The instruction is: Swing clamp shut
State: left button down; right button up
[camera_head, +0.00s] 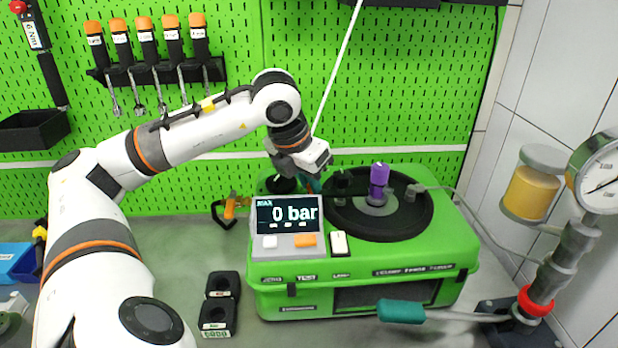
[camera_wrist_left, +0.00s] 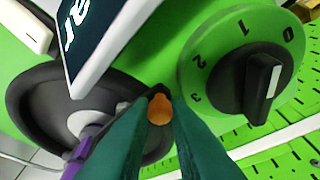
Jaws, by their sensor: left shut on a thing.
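My left gripper (camera_head: 312,186) reaches behind the display on the green testbench (camera_head: 452,225); its teal fingers (camera_wrist_left: 160,130) show in the left wrist view. They are shut on a small orange knob (camera_wrist_left: 160,108) on a black part, which I take for the clamp's handle. In the head view a black clamp bar (camera_head: 352,184) lies at the left back of a black round plate (camera_head: 410,222). A purple cylinder (camera_head: 379,178) stands upright on the plate's middle; it also shows in the left wrist view (camera_wrist_left: 76,160). The clamp's far end is unclear. My right gripper is out of view.
A display (camera_head: 287,214) reading 0 bar stands close in front of the gripper. A black rotary knob (camera_wrist_left: 262,82) on a green dial sits beside the fingers. A teal-handled lever (camera_head: 402,312) crosses the bench's front right. Black blocks (camera_head: 216,315) stand at left.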

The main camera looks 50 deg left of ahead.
pick_arm(q)
jog(key=c, duration=1.4)
grip_release()
jog(key=shift+o, duration=0.2)
jog(key=shift+r, duration=0.1)
jog(key=p+v, duration=0.1)
jog(key=v, duration=1.1)
jog(key=shift+p, duration=0.35)
jog(key=shift+s, duration=0.1)
